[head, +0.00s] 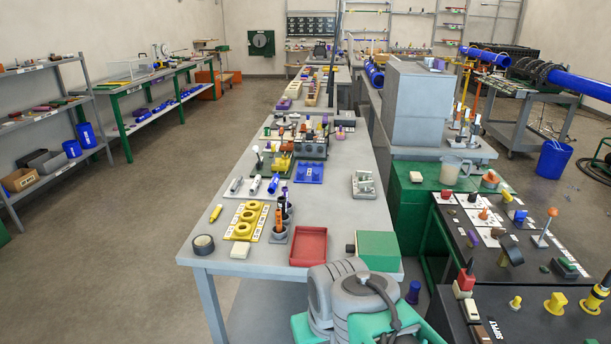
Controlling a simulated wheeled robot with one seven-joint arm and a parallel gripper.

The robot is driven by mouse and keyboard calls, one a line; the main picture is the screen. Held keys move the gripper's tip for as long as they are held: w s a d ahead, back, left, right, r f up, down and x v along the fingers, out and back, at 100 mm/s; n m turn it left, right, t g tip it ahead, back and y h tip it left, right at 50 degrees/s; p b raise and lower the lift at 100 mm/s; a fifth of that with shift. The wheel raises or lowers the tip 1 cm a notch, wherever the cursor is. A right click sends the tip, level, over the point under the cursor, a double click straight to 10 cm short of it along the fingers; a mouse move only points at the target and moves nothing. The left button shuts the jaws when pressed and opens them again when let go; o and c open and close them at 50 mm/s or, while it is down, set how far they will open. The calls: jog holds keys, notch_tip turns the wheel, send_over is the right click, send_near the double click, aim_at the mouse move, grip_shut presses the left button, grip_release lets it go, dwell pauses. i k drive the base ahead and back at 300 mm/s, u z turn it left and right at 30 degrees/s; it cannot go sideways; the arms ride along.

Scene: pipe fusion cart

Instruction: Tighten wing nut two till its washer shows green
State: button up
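A grey cart (523,121) stands at the right, beyond the black bench. A thick blue pipe (577,83) lies along its top, held in dark ring clamps (530,70). Small light and dark parts sit on the cart top below the clamps, too small to make out. I cannot pick out wing nut two or its washer, nor any green on it. My gripper is not in view; only grey and green rounded parts of my own arm show at the bottom middle.
A long grey table (348,232) with many small items runs ahead. A black bench (505,245) with knobs and levers fills the lower right. A grey cabinet (414,105) stands between. A blue bucket (553,158) stands by the cart. The left aisle floor (150,200) is clear.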

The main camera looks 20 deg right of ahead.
aim_at(364, 186)
jog(key=u, duration=0.4)
jog(key=i, duration=0.9)
